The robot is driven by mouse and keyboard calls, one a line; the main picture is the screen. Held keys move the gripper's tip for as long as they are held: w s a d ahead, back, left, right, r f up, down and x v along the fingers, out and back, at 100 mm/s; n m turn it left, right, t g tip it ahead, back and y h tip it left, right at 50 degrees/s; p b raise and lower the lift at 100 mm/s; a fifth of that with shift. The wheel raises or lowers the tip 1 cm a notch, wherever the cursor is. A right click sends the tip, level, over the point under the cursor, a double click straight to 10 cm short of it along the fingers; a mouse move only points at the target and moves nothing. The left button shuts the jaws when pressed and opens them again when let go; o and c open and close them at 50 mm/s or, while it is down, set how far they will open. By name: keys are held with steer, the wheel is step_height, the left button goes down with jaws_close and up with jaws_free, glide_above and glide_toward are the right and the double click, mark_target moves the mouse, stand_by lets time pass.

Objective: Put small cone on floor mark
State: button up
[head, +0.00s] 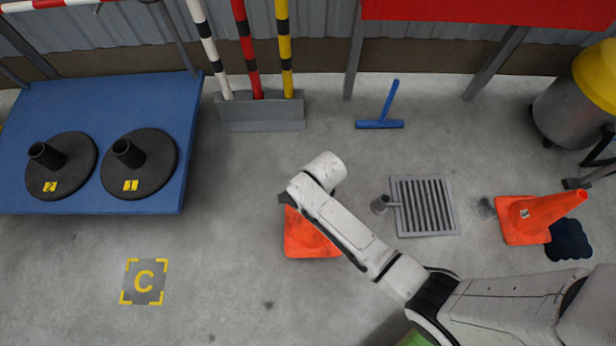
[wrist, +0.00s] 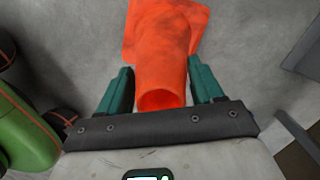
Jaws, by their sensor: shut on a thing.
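A small orange cone (wrist: 162,65) is between the two green fingers of my gripper (wrist: 162,88) in the wrist view. The fingers are shut on its narrow upper part, and its square base points away from me. In the head view the cone's base (head: 308,240) shows below my arm, while its top and my gripper are hidden behind the arm. I cannot tell whether the base touches the floor. The floor mark (head: 144,282), a grey square with yellow corners and a yellow C, lies bare at the lower left.
A blue platform (head: 90,90) with two black bases (head: 142,160) stands upper left. Striped poles stand in a grey holder (head: 260,112). A drain grate (head: 424,206) and another orange cone (head: 535,215), beside a dark puddle (head: 568,240), are at right. Floor between cone and mark is clear.

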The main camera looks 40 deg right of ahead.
steer(key=shift+w+f+b, duration=0.4)
steer(key=shift+f+b, duration=0.05)
steer(key=shift+f, duration=0.45)
steer(key=shift+w+f+b, duration=0.35)
steer(key=shift+f+b, duration=0.05)
steer(key=shift+f, duration=0.55)
steer(key=shift+w+f+b, duration=0.4)
steer(key=shift+f+b, duration=0.05)
steer(key=shift+f, duration=0.55)
steer(key=o, duration=1.6)
steer(key=shift+c, duration=0.2)
